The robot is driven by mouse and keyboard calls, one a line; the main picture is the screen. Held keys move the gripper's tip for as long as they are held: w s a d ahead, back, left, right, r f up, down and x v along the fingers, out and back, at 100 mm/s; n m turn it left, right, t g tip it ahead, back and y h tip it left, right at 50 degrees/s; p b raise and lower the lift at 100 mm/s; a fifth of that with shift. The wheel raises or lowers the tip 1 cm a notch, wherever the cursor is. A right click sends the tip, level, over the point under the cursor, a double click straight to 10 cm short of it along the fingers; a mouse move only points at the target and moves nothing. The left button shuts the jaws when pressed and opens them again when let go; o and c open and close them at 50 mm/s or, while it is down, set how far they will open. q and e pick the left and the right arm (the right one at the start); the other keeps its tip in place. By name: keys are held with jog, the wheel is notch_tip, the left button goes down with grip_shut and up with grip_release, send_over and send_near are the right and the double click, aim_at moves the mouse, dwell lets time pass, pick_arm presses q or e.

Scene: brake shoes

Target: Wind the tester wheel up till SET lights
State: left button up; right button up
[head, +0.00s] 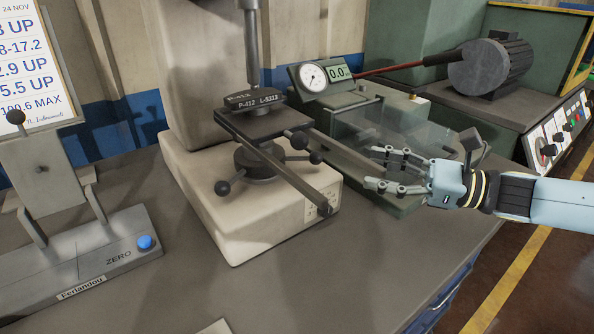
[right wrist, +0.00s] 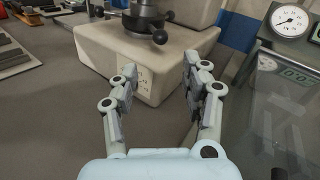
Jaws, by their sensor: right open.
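The tester (head: 200,170) is a cream machine with a thick base and a column. Its wheel (head: 254,163) is a dark hub with black ball-ended handles, under the dark tester table (head: 235,122). The wheel also shows at the top of the right wrist view (right wrist: 145,20). Dark blocks, one marked P-412 L-5313 (head: 262,100), sit on the table under the vertical spindle (head: 251,45). My right gripper (head: 376,168) is open and empty, right of the tester base and apart from the wheel. My left gripper is out of view. I cannot make out a SET lamp.
A gauge box (head: 322,78) with a round dial and a 0.0 readout stands behind a clear-sided case (head: 375,135), close by my right gripper. A long dark bar (head: 300,187) juts forward over the base. A ZERO fixture (head: 85,262) stands left. The front bench is mostly clear.

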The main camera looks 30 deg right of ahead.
aim_at(322, 172)
jog(key=x, duration=1)
jog(key=shift+w+r+b, duration=0.1)
jog(key=shift+r+b, duration=0.05)
jog(key=shift+b, duration=0.25)
jog(key=shift+w+a, duration=0.1)
jog(key=shift+a, duration=0.05)
jog(key=shift+c, duration=1.4)
jog(key=c, duration=0.5)
jog(key=shift+c, duration=0.9)
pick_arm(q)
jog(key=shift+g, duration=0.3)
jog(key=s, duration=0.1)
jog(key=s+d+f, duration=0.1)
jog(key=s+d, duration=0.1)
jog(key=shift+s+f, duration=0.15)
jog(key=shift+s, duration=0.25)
pick_arm(e)
grip_shut()
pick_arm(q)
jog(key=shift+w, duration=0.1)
